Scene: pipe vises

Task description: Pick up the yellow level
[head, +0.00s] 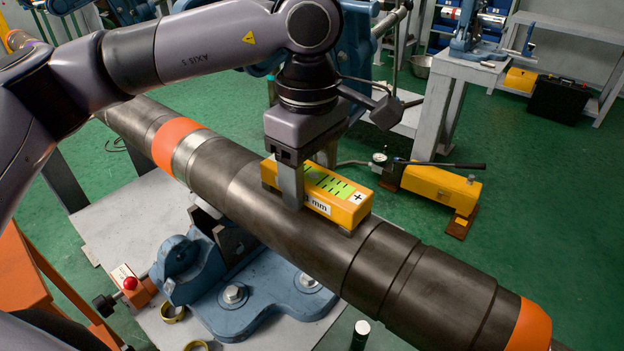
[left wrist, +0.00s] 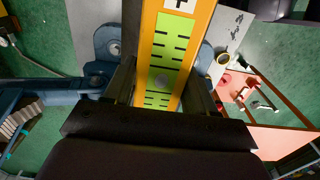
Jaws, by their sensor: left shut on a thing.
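The yellow level (head: 345,203) has a green scale with black marks on top. It sits on or just above the dark pipe (head: 240,180); I cannot tell whether it touches. My left gripper (head: 291,188) comes down from above and is shut on the level, one finger showing on its near side. In the left wrist view the level (left wrist: 176,50) runs between the two fingers of my left gripper (left wrist: 165,95). My right gripper is not in view.
A blue vise (head: 270,290) holds the pipe on a grey table (head: 125,225). A red knob (head: 130,283) stands at the table's left. A yellow hand pump (head: 440,187) is on the green floor behind. Another blue vise (head: 480,30) stands at the back right.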

